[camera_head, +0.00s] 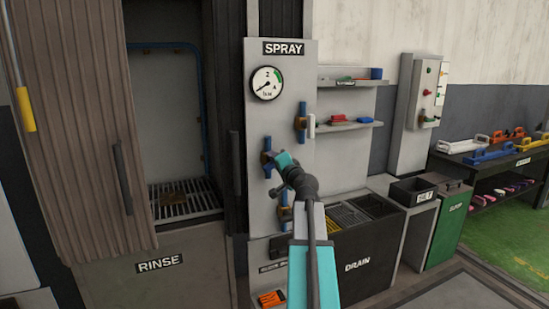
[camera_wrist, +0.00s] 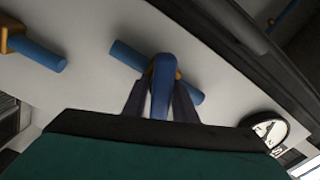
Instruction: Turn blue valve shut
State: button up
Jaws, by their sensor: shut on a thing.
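A blue valve (camera_head: 266,145) with a bar-shaped handle sits on the grey SPRAY panel (camera_head: 259,120); its bar stands about upright in the head view. My gripper (camera_head: 276,167) reaches it from below right and partly hides it. In the wrist view the blue valve (camera_wrist: 128,54) shows as a slanted bar with a blue piece at its middle and some orange behind. The two dark fingers of my gripper (camera_wrist: 162,98) are closed around that middle piece.
Other valves with orange and blue parts are on the panel, one at upper right (camera_head: 301,117) and one below (camera_head: 286,214), partly behind my arm. A pressure gauge (camera_head: 267,83) is above. The DRAIN unit (camera_head: 357,262) and shelf (camera_head: 350,126) stand to the right.

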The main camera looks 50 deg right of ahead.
jog(key=m, duration=0.1)
jog(key=m+p, duration=0.1)
jog(key=m, duration=0.2)
jog(key=shift+s+d+f+m+p, duration=0.15)
jog(key=shift+s+f+m+p, duration=0.05)
jog(key=shift+f+m+p, duration=0.2)
jog(key=o, duration=0.8)
jog(key=shift+o, duration=0.2)
jog(key=shift+r, duration=0.1)
jog(key=shift+s, duration=0.1)
jog(key=b+v, duration=0.7)
jog(key=v, duration=0.6)
jog(key=shift+s, duration=0.2)
